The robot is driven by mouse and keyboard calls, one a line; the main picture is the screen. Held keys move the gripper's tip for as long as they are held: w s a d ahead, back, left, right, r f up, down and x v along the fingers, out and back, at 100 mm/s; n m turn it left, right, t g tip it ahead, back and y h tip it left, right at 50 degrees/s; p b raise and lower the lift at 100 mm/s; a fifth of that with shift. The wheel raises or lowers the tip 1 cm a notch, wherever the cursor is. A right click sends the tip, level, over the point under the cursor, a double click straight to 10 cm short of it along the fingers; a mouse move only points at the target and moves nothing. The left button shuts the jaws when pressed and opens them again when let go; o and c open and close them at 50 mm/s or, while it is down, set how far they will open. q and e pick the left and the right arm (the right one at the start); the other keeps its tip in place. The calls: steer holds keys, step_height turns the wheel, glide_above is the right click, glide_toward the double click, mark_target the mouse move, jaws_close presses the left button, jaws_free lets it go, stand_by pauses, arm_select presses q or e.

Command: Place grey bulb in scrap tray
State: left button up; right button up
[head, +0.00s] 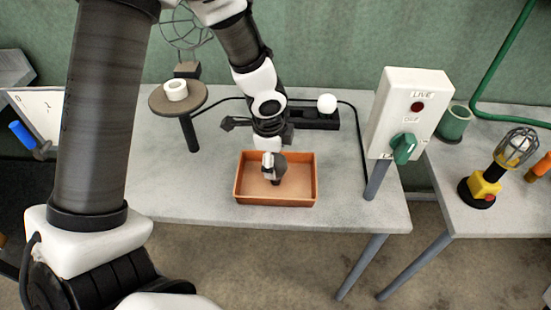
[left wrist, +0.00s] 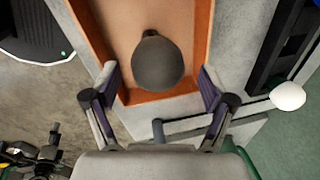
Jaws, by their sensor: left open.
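The grey bulb (left wrist: 158,62) shows in the left wrist view, dark and rounded, over the floor of the orange scrap tray (left wrist: 190,96). It lies between and just beyond my open left fingers (left wrist: 160,92), with a gap on both sides. Whether it rests on the tray floor I cannot tell. In the head view the scrap tray (head: 275,200) is on the grey table, and my left gripper (head: 272,168) points down into it. The bulb is hard to pick out there among the dark gripper parts. My right gripper is not in view.
A white bulb (head: 327,103) sits on a black strip (head: 310,118) behind the tray. A white switch box (head: 408,112) with a green knob stands to the right. A round stand (head: 160,103) holds a white ring at the left. A caged lamp (head: 515,150) stands on the right table.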

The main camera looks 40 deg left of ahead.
arm_select(q)
steer(key=r+p, duration=0.1)
steer(key=r, duration=0.1)
steer(key=s+r, duration=0.1)
steer(key=r, duration=0.2)
steer(key=r+p, duration=0.1)
steer(key=r, duration=0.2)
steer(key=shift+s+d+r+p, duration=0.1)
steer(key=shift+s+r+p, duration=0.1)
steer(key=shift+s+p, duration=0.1)
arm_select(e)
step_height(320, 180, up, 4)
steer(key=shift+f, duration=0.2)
